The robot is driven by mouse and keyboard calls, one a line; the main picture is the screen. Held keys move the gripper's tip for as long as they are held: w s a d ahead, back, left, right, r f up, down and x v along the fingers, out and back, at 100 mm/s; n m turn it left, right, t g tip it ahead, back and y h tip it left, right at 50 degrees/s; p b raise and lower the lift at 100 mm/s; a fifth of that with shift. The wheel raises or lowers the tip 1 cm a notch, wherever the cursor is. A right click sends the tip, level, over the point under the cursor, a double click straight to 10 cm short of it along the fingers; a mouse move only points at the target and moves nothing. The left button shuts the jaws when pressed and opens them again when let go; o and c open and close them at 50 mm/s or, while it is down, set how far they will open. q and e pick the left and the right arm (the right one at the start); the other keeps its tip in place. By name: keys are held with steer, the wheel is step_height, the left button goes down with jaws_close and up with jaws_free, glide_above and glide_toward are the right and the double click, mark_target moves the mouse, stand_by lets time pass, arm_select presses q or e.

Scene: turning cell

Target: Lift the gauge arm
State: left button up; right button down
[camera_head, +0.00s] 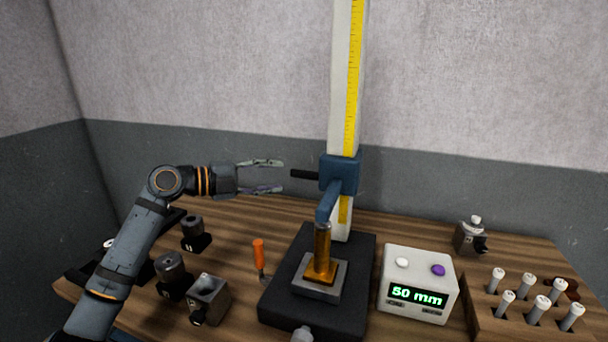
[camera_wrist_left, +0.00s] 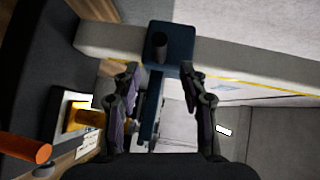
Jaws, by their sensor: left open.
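The height gauge has a white column (camera_head: 345,90) with a yellow scale. The blue gauge arm (camera_head: 338,175) is a slider block on the column with a black handle (camera_head: 304,174) pointing left. Its lower tip reaches down to the brass piece (camera_head: 321,262) on the gauge base. My left gripper (camera_head: 275,175) is open and empty, just left of the handle, with its fingers pointing at it. In the left wrist view the blue block (camera_wrist_left: 172,42) and its dark handle (camera_wrist_left: 160,46) lie ahead between the open fingers (camera_wrist_left: 160,72). My right gripper is not in view.
A display box (camera_head: 417,284) reading 50 mm stands right of the black gauge base (camera_head: 275,295). A wooden rack (camera_head: 500,325) with several pins is at the right. Dark blocks (camera_head: 209,299) and an orange-handled tool (camera_head: 259,253) lie left of the base.

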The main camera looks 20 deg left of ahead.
mark_target(300, 174)
arm_select(q)
steer(key=p+x, duration=0.2)
steer(key=x, duration=0.6)
steer(key=shift+r+p, duration=0.2)
steer(key=shift+p, duration=0.2)
steer(key=shift+w+d+f, duration=0.25)
steer(key=shift+d, duration=0.1)
jaws_close()
